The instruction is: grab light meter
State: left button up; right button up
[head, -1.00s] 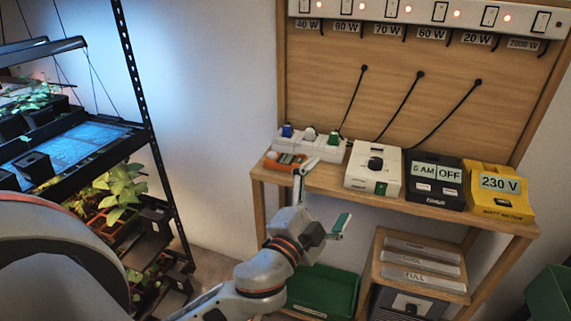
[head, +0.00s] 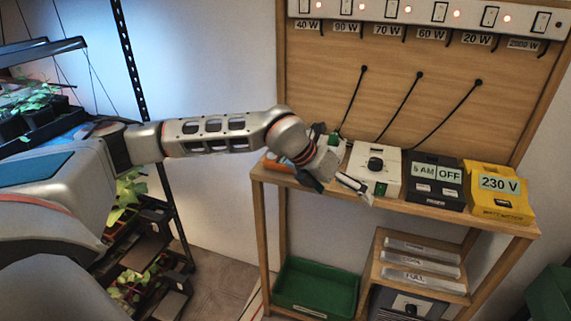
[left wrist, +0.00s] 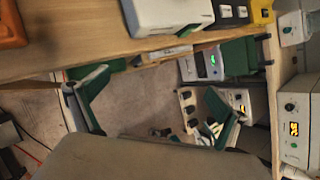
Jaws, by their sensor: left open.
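An orange device (head: 276,165), which may be the light meter, lies at the left end of the wooden shelf. My left arm covers most of it, and its face cannot be read. An orange corner (left wrist: 12,28) also shows at the top left of the left wrist view. My left gripper (head: 346,166) is at the shelf's front edge, to the right of the orange device and in front of the white box. In the left wrist view its fingers (left wrist: 152,108) are wide apart with green pads and nothing between them. My right gripper is not in view.
On the wooden shelf (head: 420,209) stand a white box (head: 391,166), a black timer (head: 434,185) and a yellow watt meter (head: 499,183). A green tray (head: 316,286) and a small cabinet (head: 412,269) are below. The plant rack (head: 137,75) is at left.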

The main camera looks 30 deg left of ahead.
aim_at(285, 159)
pick_arm(q)
jog(key=w+a+r+n+y, duration=0.1)
jog(key=a+y, duration=0.1)
jog(key=a, duration=0.5)
jog(key=w+a+r+n+y, duration=0.1)
jog(key=a+r+n+y, duration=0.1)
jog(key=a, duration=0.5)
jog(key=w+a+r+n+y, duration=0.1)
jog(key=a+r+y, duration=0.1)
jog(key=a, duration=0.5)
jog(key=shift+w+t+y, duration=0.25)
jog(key=shift+t+y, duration=0.05)
jog(key=shift+t, duration=0.1)
jog(key=shift+w+a+f+n, duration=0.2)
jog(key=shift+a+f+n, duration=0.05)
jog(key=shift+f+n, duration=0.05)
jog(key=x, duration=0.7)
jog(key=shift+r, duration=0.1)
jog(key=shift+r, duration=0.1)
jog(key=c, duration=1.2)
